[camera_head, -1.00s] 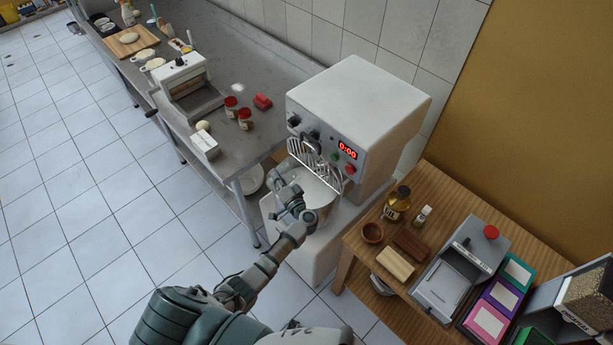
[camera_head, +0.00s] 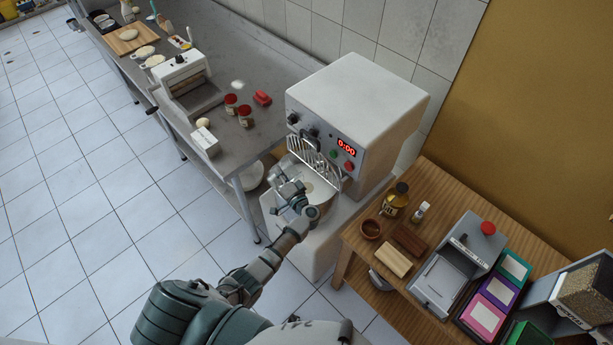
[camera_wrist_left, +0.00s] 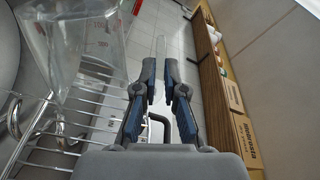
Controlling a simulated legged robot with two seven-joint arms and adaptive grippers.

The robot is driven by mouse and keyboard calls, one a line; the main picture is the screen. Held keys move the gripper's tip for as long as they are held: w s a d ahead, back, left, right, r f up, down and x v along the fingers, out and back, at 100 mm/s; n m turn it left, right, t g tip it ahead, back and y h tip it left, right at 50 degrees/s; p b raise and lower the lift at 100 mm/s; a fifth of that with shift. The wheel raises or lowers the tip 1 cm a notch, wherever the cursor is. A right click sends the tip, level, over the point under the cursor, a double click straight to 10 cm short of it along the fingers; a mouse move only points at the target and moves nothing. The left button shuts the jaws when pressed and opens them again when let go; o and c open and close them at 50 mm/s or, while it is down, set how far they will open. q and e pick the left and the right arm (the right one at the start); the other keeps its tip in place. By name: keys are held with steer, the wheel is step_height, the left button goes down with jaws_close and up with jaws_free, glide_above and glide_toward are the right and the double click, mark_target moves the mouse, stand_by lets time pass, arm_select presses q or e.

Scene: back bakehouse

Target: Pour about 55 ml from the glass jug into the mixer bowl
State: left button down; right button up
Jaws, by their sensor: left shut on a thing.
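The mixer bowl (camera_head: 325,188) sits under the white mixer (camera_head: 355,105), behind its wire guard (camera_head: 318,158). My left gripper (camera_head: 283,181) is at the bowl's left side, at about rim height. In the left wrist view the clear glass jug (camera_wrist_left: 88,45), with red measuring marks, is at the upper left. The left fingers (camera_wrist_left: 161,82) are closed on a thin pale upright strip, apparently the jug's handle. The jug looks tilted, near the guard's wires. The jug's lip and liquid level cannot be made out, and the head view hardly shows the jug. My right gripper is out of view.
A steel counter (camera_head: 270,75) at left holds red-lidded jars (camera_head: 245,116) and a white box (camera_head: 205,143). The tiled floor at left is clear.

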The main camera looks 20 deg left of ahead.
mark_target(274, 184)
arm_select(q)
steer(key=shift+d, duration=0.2)
stand_by(0.3)
steer(key=shift+w+m, duration=0.25)
steer(key=shift+m, duration=0.15)
stand_by(0.5)
steer(key=shift+w+d+m, duration=0.3)
steer(key=shift+w+d, duration=0.1)
stand_by(0.6)
steer(key=shift+s+a+f+n+b, duration=0.15)
steer(key=shift+s+a+n+b, duration=0.55)
steer(key=shift+s+n, duration=0.3)
steer(key=shift+n+b, duration=0.3)
steer(key=shift+b, duration=0.05)
steer(key=shift+s, duration=0.1)
steer(key=n+b, duration=0.1)
steer(key=b, duration=0.1)
steer(key=f+b, duration=0.1)
steer(key=b, duration=0.1)
steer(key=s+a+n+b, duration=0.1)
steer(key=b, duration=0.1)
steer(key=shift+f+n+b, duration=0.25)
steer(key=shift+n+b, duration=0.05)
steer(key=shift+b, duration=0.1)
steer(key=shift+s+b, duration=0.1)
steer(key=shift+b, duration=0.3)
steer(key=shift+r, duration=0.1)
